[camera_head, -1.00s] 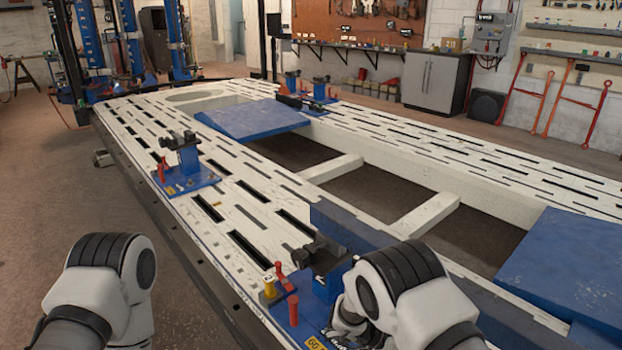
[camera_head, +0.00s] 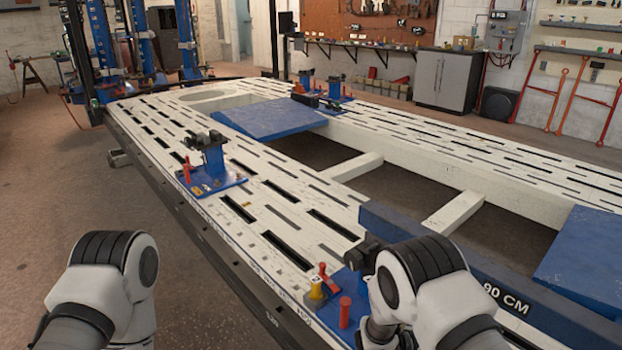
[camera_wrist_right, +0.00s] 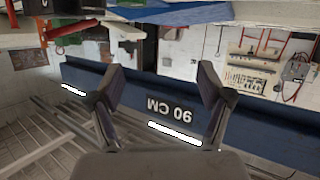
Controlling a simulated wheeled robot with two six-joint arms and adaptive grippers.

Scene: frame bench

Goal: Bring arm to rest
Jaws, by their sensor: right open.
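My right arm (camera_head: 430,285) reaches in from the lower right of the head view, and its wrist hides its fingers there. In the right wrist view my right gripper (camera_wrist_right: 158,95) is open, with two dark fingers wide apart and nothing held between them. Behind the fingers runs a dark blue beam (camera_wrist_right: 245,120) marked "90 CM", upside down in that view. The head view shows the beam (camera_head: 480,278) lying diagonally beside my right arm. My left arm (camera_head: 105,285) is at the lower left; its gripper is out of view.
A white slotted frame bench (camera_head: 300,207) fills the middle. A blue clamp stand (camera_head: 212,165) is on its left side, and another blue base (camera_head: 335,310) with red and yellow pins is close to my right arm. Brown floor (camera_head: 60,190) is clear at the left.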

